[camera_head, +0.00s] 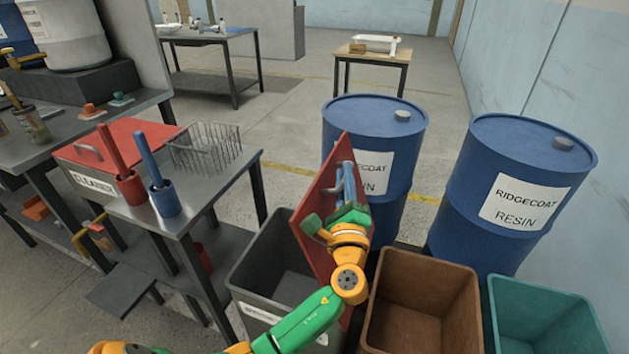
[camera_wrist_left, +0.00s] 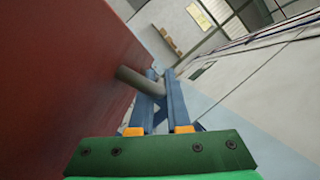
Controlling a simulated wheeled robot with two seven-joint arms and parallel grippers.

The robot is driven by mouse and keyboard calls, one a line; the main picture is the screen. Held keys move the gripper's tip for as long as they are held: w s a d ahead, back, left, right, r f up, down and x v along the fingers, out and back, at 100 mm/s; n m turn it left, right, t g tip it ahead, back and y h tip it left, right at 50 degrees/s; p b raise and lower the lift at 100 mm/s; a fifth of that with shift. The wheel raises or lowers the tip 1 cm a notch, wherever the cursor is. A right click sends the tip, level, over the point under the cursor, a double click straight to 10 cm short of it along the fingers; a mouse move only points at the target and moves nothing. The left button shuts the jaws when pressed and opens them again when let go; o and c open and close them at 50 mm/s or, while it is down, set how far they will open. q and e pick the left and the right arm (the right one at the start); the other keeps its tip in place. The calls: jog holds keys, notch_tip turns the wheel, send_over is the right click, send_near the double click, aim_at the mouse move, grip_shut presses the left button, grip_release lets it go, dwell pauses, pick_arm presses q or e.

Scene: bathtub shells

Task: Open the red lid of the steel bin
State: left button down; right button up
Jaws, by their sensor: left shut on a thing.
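The steel bin (camera_head: 240,265) is a grey open-topped box on the floor in the head view, with a white label on its front. Its red lid (camera_head: 315,210) stands raised, close to upright, along the bin's right side, so the empty inside shows. My left gripper (camera_head: 346,188) is at the lid's right-hand face, shut on the lid's grey bar handle. In the left wrist view, the red lid (camera_wrist_left: 60,70) fills the left side, and the handle (camera_wrist_left: 140,82) runs between the blue fingers of my left gripper (camera_wrist_left: 162,92). My right gripper is not in view.
A brown bin (camera_head: 420,270) and a teal bin (camera_head: 545,300) stand right of the lid. Two blue drums (camera_head: 400,130) (camera_head: 490,170) stand behind them. A steel bench (camera_head: 225,178) with a red-lidded cleaner box (camera_head: 110,150) and a wire basket (camera_head: 205,148) is at left.

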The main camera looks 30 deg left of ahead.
pick_arm(q)
jog(key=w+d+m+t+h+b, duration=0.1)
jog(key=d+m, duration=0.3)
jog(key=d, duration=0.5)
jog(key=shift+w+r+m+t+h+b, duration=0.3)
jog(key=shift+w+t+b, duration=0.15)
jog(key=shift+w+t, duration=0.1)
jog(key=c, duration=1.2)
grip_release()
jog(key=shift+o, duration=0.2)
jog(key=b+v, duration=0.1)
jog(key=v, duration=0.6)
